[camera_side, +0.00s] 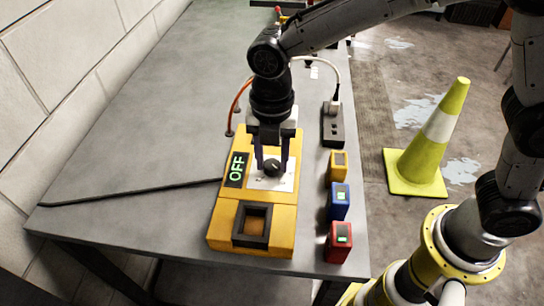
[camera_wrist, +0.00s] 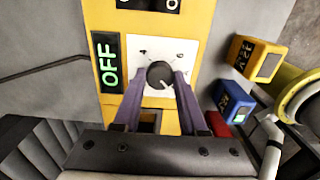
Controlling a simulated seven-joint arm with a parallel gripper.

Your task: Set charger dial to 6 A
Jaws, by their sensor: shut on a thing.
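The charger (camera_side: 225,215) is a yellow box on the grey bench, and it also fills the middle of the wrist view (camera_wrist: 190,40). Its display (camera_side: 236,169) reads OFF in green, in the wrist view too (camera_wrist: 108,62). The black dial (camera_side: 272,166) sits on a white plate with small marks around it. In the wrist view the dial (camera_wrist: 159,75) has a light pointer line aimed toward the lower right. My gripper (camera_side: 271,162) points down over the dial, its purple fingers shut on the dial's sides. Most marks are too small to read.
An empty-looking square socket (camera_side: 252,224) is at the charger's near end. Yellow (camera_side: 338,166), blue (camera_side: 339,202) and red (camera_side: 338,242) battery packs stand along the bench's right edge. A black power strip (camera_side: 333,125) with a plug stands behind them. A traffic cone (camera_side: 433,140) is on the floor.

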